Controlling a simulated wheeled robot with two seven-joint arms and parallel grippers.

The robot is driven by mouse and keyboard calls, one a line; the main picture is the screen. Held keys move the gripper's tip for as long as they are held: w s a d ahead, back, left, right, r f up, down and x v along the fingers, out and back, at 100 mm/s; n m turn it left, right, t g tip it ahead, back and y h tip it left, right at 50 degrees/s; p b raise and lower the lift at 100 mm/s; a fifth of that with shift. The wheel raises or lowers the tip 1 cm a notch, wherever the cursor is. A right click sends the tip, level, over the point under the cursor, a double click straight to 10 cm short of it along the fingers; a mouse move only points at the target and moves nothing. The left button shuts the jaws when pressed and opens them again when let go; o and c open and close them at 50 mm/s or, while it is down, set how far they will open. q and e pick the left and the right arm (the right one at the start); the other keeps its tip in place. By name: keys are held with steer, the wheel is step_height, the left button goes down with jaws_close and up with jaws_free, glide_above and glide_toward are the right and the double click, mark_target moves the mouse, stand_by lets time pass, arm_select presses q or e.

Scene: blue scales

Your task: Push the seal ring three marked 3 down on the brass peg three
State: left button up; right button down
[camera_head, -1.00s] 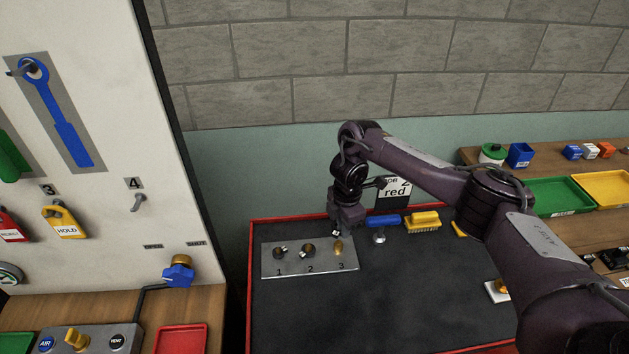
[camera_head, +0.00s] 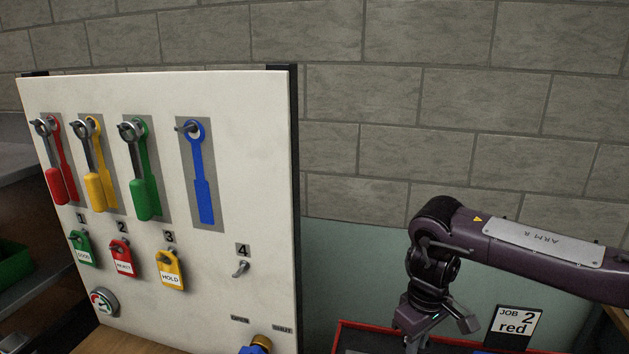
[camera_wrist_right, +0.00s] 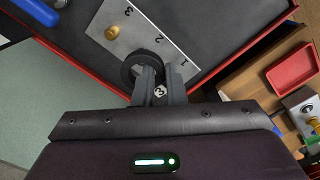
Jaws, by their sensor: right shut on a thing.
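My right gripper (camera_wrist_right: 148,88) is shut on a dark ring (camera_wrist_right: 127,72) in the right wrist view. A small white label marked 3 (camera_wrist_right: 160,91) shows at the fingers. The brass peg three (camera_wrist_right: 111,33) stands bare on the grey plate (camera_wrist_right: 138,33) near the printed 3, up and left of the held ring. The ring appears apart from that peg; its height above the plate is unclear. The ring and fingers cover the plate around places 1 and 2. In the head view my right gripper (camera_head: 412,338) is at the bottom edge, with the plate out of view. My left gripper is not in view.
A red-rimmed dark tray (camera_wrist_right: 80,67) surrounds the plate. A blue-handled tool (camera_wrist_right: 38,10) lies near the plate's 3 end. A red tray (camera_wrist_right: 292,66) is at right.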

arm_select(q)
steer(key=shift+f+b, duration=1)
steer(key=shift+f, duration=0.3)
arm_select(e)
steer(key=s+m, duration=0.6)
steer(key=s, duration=0.1)
steer(key=shift+a+m, duration=0.25)
steer(key=shift+m, duration=0.15)
steer(key=shift+w+d+f+n+b, duration=0.85)
steer(key=shift+w+d+f+n, duration=1.2)
steer(key=shift+n, duration=2.5)
steer(key=shift+w+d+f+n+b, duration=0.9)
steer(key=shift+w+d+f+n, duration=1.1)
steer(key=shift+n, duration=2.6)
steer(key=shift+w+d+f+n+b, duration=1.1)
steer(key=shift+f+n, duration=1.55)
steer(key=shift+n, duration=1.9)
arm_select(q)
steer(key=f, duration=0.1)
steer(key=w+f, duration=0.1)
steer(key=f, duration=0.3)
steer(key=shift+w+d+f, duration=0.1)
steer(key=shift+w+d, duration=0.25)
arm_select(e)
steer(key=shift+w+d, duration=0.15)
steer(key=shift+w, duration=0.1)
arm_select(q)
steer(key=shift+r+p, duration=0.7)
steer(key=shift+p, duration=0.25)
